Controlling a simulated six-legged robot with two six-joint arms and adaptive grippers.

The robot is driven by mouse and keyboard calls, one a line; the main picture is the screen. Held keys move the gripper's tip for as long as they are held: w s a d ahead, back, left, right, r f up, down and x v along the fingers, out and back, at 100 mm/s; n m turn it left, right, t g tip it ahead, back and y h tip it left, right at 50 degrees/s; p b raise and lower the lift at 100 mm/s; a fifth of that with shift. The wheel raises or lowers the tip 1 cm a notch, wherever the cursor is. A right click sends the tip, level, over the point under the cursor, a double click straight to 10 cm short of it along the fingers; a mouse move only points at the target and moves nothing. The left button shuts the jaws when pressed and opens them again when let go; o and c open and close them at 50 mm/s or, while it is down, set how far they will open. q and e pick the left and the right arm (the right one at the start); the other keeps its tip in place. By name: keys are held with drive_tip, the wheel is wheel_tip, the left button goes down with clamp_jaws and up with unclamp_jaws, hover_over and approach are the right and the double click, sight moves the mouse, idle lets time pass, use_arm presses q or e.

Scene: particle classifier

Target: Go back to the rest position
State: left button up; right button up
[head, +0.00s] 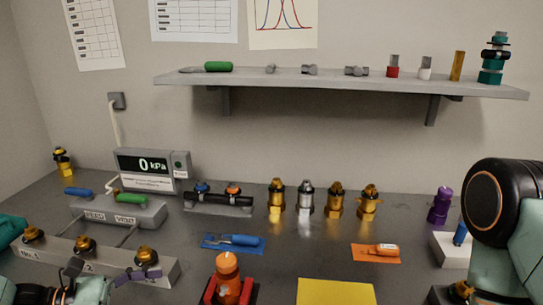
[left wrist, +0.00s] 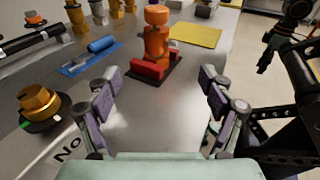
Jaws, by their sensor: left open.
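My left gripper (head: 110,272) is low at the left in the head view, in front of the grey block with brass fittings (head: 168,268). In the left wrist view the left gripper (left wrist: 157,80) has its two fingers wide apart, with only bare grey bench between them. It is open and empty. An orange fitting (left wrist: 156,38) stands upright in a red holder (left wrist: 152,69) beyond the fingers; the fitting also shows in the head view (head: 228,278). My right arm shows at the right edge of the head view, but its gripper is not visible.
A kPa gauge box (head: 146,171), several upright fittings (head: 306,200), a blue mat (head: 222,248) and an orange mat (head: 365,256) are on the bench. A yellow sheet (head: 335,292) lies at the front. A shelf (head: 340,80) with parts hangs above.

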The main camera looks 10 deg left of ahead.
sight(218, 282)
use_arm(q)
drive_tip(key=shift+b+x, duration=2.55)
drive_tip(key=shift+x, duration=3.3)
drive_tip(key=shift+f, duration=0.15)
drive_tip(key=shift+a, duration=0.15)
